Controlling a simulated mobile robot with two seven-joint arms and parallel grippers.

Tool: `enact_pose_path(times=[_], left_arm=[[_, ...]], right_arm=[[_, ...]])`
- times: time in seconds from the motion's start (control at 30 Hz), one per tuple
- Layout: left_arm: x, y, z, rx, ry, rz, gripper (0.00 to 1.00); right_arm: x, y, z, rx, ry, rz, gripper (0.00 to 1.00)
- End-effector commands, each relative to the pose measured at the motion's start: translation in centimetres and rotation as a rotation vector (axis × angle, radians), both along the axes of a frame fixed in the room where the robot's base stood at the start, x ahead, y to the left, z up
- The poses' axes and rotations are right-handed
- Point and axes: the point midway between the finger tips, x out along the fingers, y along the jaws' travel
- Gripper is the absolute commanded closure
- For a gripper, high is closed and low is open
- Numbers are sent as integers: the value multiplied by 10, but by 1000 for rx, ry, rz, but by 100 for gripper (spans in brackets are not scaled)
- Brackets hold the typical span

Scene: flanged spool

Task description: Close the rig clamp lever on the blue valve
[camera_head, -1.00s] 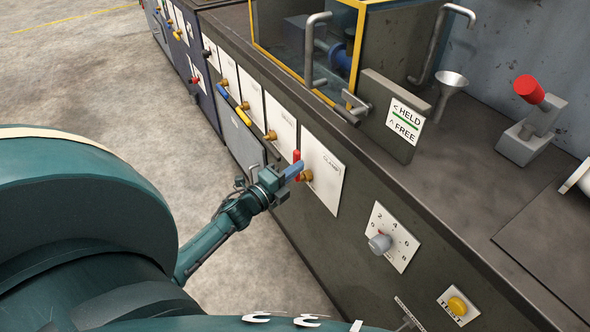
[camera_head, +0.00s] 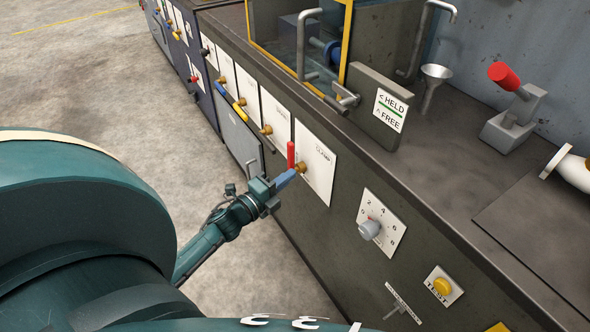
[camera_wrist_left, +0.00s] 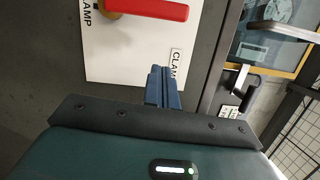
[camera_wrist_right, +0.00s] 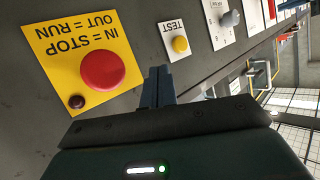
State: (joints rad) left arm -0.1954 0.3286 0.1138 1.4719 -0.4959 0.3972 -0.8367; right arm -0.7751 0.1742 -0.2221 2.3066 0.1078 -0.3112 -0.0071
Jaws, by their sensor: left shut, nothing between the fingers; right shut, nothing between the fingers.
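The red lever (camera_head: 290,154) stands upright on a brass valve fitting (camera_head: 299,168), in front of the white CLAMP plate (camera_head: 319,165) on the bench's side. The lever also shows in the left wrist view (camera_wrist_left: 150,10), partly cut off at the top. My left gripper (camera_head: 287,178) is shut and empty, its blue fingers just below the lever; I cannot tell whether they touch. In the left wrist view its fingers (camera_wrist_left: 162,88) point at the plate's lower edge. A blue valve-like part (camera_head: 330,48) sits inside the yellow-framed enclosure. My right gripper (camera_wrist_right: 159,88) is shut and empty, facing the bench panel.
A HELD/FREE sign (camera_head: 390,109) stands on the bench top near a funnel (camera_head: 436,72) and a red-handled device (camera_head: 505,76). A numbered dial (camera_head: 370,230) and yellow TEST button (camera_head: 441,286) are on the side. A red stop button (camera_wrist_right: 103,70) is near my right gripper.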

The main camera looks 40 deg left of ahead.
Motion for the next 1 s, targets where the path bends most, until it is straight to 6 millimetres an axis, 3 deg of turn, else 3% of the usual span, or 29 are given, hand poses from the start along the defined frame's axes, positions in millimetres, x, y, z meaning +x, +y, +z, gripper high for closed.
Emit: enact_pose_path(times=[0.1, 0.33, 1.0], left_arm=[[-27, 4, 0, -1, 2, 1, 100], [-56, 9, 1, 0, -1, 1, 100], [-61, 9, 1, 0, -2, 0, 100]], right_arm=[[0, 1, -1, 1, 9, 3, 100], [-1, 2, -6, -1, 23, 4, 100], [1, 3, -5, 2, 18, 4, 100]])
